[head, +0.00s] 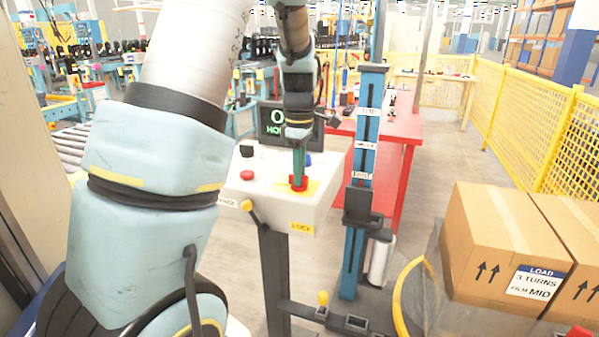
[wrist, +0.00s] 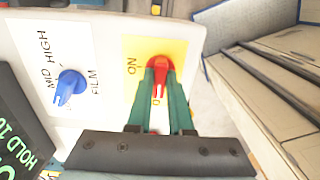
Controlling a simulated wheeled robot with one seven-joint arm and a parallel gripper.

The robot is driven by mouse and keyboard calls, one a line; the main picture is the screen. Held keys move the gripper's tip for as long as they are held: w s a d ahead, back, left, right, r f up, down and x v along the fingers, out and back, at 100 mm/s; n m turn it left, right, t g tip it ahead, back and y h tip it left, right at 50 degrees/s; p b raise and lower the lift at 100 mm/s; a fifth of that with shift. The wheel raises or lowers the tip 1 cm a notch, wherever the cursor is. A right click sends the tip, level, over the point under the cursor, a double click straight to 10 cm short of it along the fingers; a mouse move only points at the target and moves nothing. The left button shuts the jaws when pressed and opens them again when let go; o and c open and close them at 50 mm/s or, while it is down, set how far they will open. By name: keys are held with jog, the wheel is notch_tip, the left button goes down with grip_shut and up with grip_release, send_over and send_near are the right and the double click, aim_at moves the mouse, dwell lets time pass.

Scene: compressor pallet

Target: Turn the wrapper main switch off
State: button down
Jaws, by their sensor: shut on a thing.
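The wrapper main switch is a red rotary knob (wrist: 160,66) on a yellow plate (wrist: 143,56) marked "ON" in the wrist view. Its pointer lies toward a "0" mark, partly hidden by my fingers. My gripper (wrist: 160,82) has its green fingers shut on the red knob. In the head view, my gripper (head: 299,172) points down onto the red knob (head: 298,184) at the right part of the white control panel (head: 262,207).
A blue film knob (wrist: 70,87) and a lit display (wrist: 18,135) are beside the switch. A blue post (head: 357,240) stands right of the panel. Boxes (head: 505,240) stand farther right.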

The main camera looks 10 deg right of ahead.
jog(key=c, duration=0.8)
grip_release()
notch_tip(320, 180, up, 11)
jog(key=shift+f+b, duration=0.1)
jog(key=shift+b, duration=0.85)
jog(key=shift+a, duration=0.1)
jog(key=s+a+f+m, duration=0.4)
jog(key=a, duration=0.1)
jog(key=s+a+f+m+t, duration=0.1)
jog(key=s+a+f+m, duration=0.4)
jog(key=a, duration=0.1)
jog(key=s+a+f+m, duration=0.4)
jog(key=a, duration=0.1)
jog(key=shift+s+a+f+t, duration=0.15)
jog(key=shift+s+f+t, duration=0.1)
jog(key=shift+s+t, duration=0.05)
